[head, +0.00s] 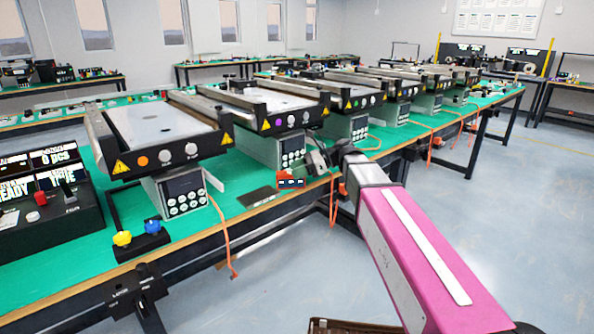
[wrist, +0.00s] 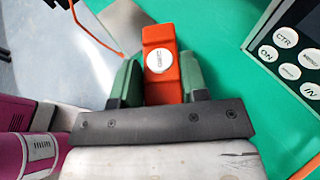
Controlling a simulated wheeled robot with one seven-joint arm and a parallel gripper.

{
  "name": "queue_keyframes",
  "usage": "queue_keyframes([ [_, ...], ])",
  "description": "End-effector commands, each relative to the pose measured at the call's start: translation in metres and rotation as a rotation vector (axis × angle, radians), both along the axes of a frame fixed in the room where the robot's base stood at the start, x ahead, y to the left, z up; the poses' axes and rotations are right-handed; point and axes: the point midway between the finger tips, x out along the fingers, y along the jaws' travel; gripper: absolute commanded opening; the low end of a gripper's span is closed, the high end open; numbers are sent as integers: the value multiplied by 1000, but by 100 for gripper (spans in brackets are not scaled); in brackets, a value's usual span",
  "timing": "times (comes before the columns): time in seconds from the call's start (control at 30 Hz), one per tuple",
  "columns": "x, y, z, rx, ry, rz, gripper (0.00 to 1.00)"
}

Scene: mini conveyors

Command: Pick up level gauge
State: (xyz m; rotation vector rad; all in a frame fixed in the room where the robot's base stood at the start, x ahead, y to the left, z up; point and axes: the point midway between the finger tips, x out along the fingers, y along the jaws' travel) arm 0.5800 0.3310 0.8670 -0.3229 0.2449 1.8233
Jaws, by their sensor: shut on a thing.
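The level gauge (wrist: 161,72) is an orange-red block with a round white label on top. In the wrist view it stands between the two green fingers of my gripper (wrist: 159,80), which is shut on it. In the head view the gauge (head: 290,180) shows as a small red body with a dark strip, at the front of the green table. My gripper (head: 316,160) is just right of it there, partly hidden by my pink arm. Whether the gauge still touches the table cannot be told.
A control box with white buttons (wrist: 288,58) is close on the right in the wrist view. A dark flat plate (head: 258,197) lies near the table's front edge. Several mini conveyors (head: 160,120) line the table behind. An orange cable (head: 223,235) hangs over the edge.

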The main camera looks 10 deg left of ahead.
Motion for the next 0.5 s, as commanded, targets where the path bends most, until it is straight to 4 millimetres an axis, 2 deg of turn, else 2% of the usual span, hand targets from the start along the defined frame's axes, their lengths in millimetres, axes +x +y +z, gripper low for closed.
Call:
queue_keyframes([
  [0.03,0,0,0,0,1,1,50],
  [0.1,0,0,0,0,0,0,70],
  [0.37,0,0,0,0,0,0,70],
  [0.5,2,-7,3,0,0,-1,70],
])
